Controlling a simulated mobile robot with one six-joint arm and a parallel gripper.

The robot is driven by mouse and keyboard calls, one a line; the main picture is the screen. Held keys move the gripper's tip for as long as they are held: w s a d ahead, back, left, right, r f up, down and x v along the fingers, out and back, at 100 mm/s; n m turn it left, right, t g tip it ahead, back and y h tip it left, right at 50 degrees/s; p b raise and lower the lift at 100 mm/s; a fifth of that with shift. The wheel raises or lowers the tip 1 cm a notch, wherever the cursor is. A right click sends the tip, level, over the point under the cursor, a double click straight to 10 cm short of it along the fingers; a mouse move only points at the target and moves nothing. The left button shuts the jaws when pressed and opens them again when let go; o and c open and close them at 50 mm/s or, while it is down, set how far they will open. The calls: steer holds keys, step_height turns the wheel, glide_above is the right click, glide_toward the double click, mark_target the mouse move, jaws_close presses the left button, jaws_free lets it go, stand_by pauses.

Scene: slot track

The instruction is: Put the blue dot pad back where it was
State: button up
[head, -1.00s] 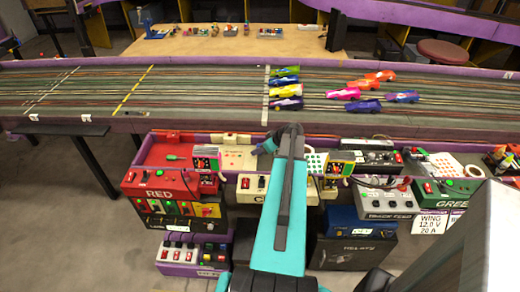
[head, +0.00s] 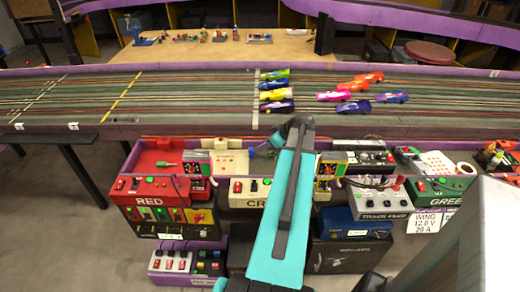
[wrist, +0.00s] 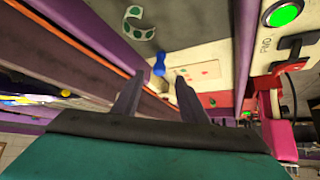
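I cannot make out a pad with blue dots for certain in either view. A pale pad with red dots (head: 232,162) lies on the cream top left of my arm; it also shows beyond my fingers in the wrist view (wrist: 200,72). A curved white pad with green dots (wrist: 139,22) lies farther up in the wrist view. My gripper (wrist: 157,82) has its two fingers apart, with nothing visible held between them. A small blue object (wrist: 159,64) shows beyond the fingertips. In the head view my arm hides part of the bench, and the fingers are not clear.
The slot track (head: 190,105) with several toy cars runs behind the bench. The red box (head: 150,190), cream box (head: 250,190) and green box (head: 440,187) stand along the bench. Purple rails and controller boxes crowd my gripper.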

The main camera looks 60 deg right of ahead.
steer(key=shift+s+r, duration=0.45)
steer(key=shift+r, duration=0.1)
steer(key=shift+r, duration=0.1)
stand_by(0.4)
